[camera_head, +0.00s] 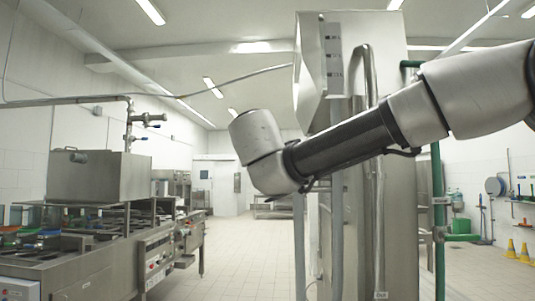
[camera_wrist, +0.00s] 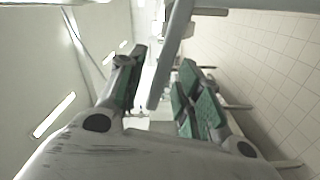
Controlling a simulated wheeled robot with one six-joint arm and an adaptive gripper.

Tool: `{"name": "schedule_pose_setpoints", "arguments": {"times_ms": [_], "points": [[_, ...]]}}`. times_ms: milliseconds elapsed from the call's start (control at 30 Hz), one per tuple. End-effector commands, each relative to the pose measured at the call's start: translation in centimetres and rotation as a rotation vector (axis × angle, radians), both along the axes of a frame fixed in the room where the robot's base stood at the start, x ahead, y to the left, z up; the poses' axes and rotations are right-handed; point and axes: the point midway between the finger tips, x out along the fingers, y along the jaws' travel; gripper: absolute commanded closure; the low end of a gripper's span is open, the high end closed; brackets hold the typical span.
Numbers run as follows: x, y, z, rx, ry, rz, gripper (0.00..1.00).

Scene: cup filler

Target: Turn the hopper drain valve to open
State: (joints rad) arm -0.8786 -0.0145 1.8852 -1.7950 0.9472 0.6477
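A steel box-shaped hopper (camera_head: 98,176) stands on the filling machine (camera_head: 110,250) at the left in the head view. A vertical pipe with valve fittings (camera_head: 148,118) stands behind it. I cannot tell which fitting is the hopper drain valve, or whether it is open. My gripper (camera_wrist: 160,82) shows in the wrist view with its two green-padded fingers apart and nothing visibly held. A grey steel bar (camera_wrist: 170,55) shows between and beyond the fingers; I cannot tell its distance. In the head view my arm reaches in from the right, well apart from the hopper, and the fingers are not visible.
A tall steel cabinet (camera_head: 350,220) with bent pipes stands behind my arm. Several coloured cups (camera_head: 48,234) are on the machine at the left. Open tiled floor (camera_head: 245,250) lies between machine and cabinet. Yellow cones (camera_head: 511,249) stand at the far right.

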Motion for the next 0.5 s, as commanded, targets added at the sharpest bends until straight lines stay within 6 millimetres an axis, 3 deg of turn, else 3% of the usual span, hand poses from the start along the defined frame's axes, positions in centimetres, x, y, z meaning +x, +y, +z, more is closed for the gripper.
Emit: {"name": "schedule_pose_setpoints", "arguments": {"times_ms": [300,500], "points": [[-7.0,0.4,0.0,0.001,0.001,0.005,0.65],[-10.0,0.4,-0.1,0.001,0.001,0.002,0.65]]}}
